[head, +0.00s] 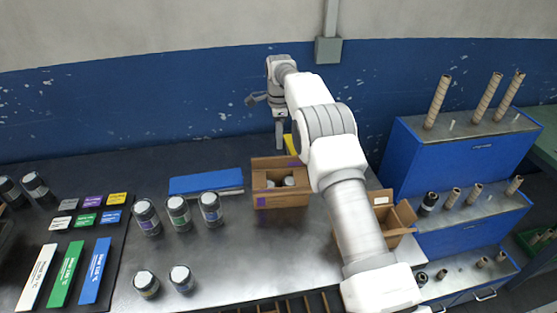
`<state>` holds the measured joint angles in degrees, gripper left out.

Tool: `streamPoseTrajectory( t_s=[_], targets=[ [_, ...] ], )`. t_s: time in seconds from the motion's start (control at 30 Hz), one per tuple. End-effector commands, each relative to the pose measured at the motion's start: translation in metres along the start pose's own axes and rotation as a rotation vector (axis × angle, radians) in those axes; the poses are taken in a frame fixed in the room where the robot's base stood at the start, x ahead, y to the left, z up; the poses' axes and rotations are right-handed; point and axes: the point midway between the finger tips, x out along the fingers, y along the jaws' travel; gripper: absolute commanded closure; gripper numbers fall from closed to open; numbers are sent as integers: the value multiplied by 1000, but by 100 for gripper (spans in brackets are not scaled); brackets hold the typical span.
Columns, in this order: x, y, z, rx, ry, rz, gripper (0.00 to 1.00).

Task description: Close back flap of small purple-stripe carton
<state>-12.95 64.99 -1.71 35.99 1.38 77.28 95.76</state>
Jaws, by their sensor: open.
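The small carton (281,201) is brown cardboard with purple marks on its front and left edges. It stands upright on the metal table, in the middle of the head view. Its top is open, and light round items (288,182) show inside. The back flap (268,163) appears raised along the far edge; its exact angle is hard to tell. My gripper (280,141) points down behind the carton, above and beyond its back edge. It is open and appears empty, though its fingertips are small and I cannot tell whether they touch the flap.
A second open carton (405,214) stands to the right, partly hidden by my arm. A blue box (205,184) lies left of the small carton. A yellow object (290,145) is behind it. Several dark jars (179,212) stand at left; blue stepped shelving (455,170) is at right.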

Motion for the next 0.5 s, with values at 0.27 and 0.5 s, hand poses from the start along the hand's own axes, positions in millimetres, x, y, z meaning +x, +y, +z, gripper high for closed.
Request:
streamPoseTrajectory(
  t_s=[0.27, 0.5],
  targets=[
    [59, 0, 0, 0, 0, 2, 56],
    [86, 0, 0, 0, 0, -1, 56]
  ],
)
